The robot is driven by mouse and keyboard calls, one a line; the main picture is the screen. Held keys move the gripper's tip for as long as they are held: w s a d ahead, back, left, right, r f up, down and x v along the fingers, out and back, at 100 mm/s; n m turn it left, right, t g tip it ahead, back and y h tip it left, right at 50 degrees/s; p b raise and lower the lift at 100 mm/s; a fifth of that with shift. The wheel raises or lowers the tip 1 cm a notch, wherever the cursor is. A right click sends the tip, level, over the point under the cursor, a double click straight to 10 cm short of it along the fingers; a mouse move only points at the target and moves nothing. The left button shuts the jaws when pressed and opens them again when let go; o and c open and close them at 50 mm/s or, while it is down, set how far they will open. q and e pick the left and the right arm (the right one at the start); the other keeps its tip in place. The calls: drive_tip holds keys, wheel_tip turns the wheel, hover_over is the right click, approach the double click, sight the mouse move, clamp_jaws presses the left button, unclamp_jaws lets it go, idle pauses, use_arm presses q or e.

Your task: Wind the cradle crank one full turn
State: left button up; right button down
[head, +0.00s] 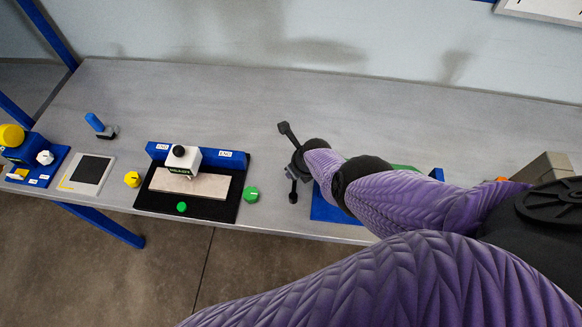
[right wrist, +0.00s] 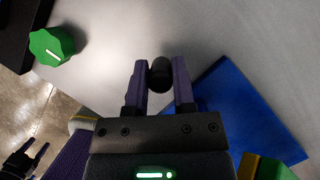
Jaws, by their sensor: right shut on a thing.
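My right gripper (right wrist: 158,88) is shut on a small black knob (right wrist: 160,74), which I take to be the crank's grip. The knob stands between the two purple fingers. In the head view my right gripper (head: 294,163) is seen from above over the table, and dark bars there are hard to tell apart from crank parts. A blue base plate (right wrist: 238,105) lies just right of the fingers; it also shows under my arm in the head view (head: 325,211). My arm hides most of the cradle. My left gripper (right wrist: 31,149) hangs low over the floor, open and empty.
A green knob (head: 251,194) stands left of my right gripper, beside a black-and-blue fixture (head: 150,203). Further left are a yellow knob (head: 132,179), a pale plate (head: 72,190) and a blue-handled tool (head: 94,122). The table's back middle is clear.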

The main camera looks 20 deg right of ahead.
drive_tip(key=shift+s+d+m, duration=0.1)
drive_tip(key=shift+d+m, duration=0.1)
drive_tip(key=shift+m, duration=0.2)
idle(0.3)
drive_tip(key=shift+c, duration=2.2)
unclamp_jaws()
wheel_tip(320, 180, up, 10)
drive_tip(key=p, duration=0.9)
drive_tip(key=shift+r+p, duration=0.1)
drive_tip(key=shift+p, duration=0.3)
drive_tip(key=shift+s+f, duration=0.1)
drive_tip(key=shift+f, duration=0.1)
